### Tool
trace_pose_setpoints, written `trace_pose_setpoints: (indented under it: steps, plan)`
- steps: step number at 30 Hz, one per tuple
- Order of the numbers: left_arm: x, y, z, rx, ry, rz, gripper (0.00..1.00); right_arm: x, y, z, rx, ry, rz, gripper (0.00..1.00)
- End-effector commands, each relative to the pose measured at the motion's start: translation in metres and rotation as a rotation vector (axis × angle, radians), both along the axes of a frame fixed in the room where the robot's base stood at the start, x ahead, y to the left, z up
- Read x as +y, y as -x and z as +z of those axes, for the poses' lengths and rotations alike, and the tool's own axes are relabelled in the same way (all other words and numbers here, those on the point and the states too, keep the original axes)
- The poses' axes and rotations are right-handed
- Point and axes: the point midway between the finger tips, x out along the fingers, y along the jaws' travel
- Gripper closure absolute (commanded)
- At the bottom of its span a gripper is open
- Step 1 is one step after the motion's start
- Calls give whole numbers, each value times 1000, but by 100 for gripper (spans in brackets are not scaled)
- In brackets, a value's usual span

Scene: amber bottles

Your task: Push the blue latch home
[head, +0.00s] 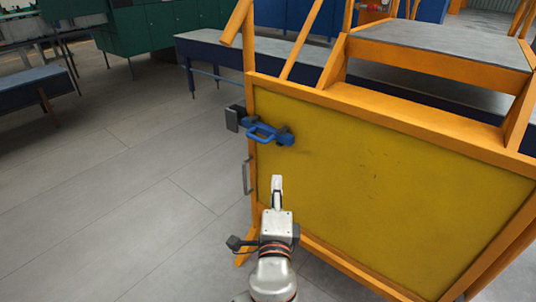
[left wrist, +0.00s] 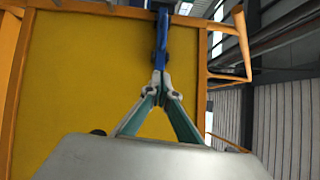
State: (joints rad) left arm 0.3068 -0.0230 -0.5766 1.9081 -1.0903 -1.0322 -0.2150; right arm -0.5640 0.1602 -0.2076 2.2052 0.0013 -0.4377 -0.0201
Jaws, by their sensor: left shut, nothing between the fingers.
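The blue latch (head: 263,133) sits at the upper left of a yellow panel (head: 390,190), across the orange frame's left post. It has a looped blue handle and dark end pieces. My left gripper (head: 277,181) is in front of the panel, below the latch in the head view, with its fingers together and empty. In the left wrist view the closed fingertips (left wrist: 160,78) line up with the blue latch (left wrist: 162,30), which runs upward beyond them. I cannot tell whether they touch; in the head view they look apart. My right gripper is not in view.
A dark block (head: 233,119) sticks out left of the post beside the latch. A grey pull handle (head: 247,176) is lower on the post. Orange rails and a grey step (head: 440,45) rise above the panel. The floor (head: 130,180) to the left is clear.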

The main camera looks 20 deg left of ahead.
Motion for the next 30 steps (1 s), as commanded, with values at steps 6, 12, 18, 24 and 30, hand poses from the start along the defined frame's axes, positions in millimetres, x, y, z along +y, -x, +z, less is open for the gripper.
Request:
trace_pose_setpoints:
  steps: [6, 12, 18, 24, 30]
  plan:
    - [6, -19, 2, -2, -1, 1, 100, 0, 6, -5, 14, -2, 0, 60]
    - [17, -56, 4, -1, -3, 1, 100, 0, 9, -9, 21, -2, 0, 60]
    - [28, -93, 6, 0, -2, 1, 100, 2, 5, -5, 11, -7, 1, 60]
    - [52, -108, 10, 0, -3, 1, 100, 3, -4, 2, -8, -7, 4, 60]
    - [62, -114, 11, 0, -1, 0, 100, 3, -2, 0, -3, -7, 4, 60]
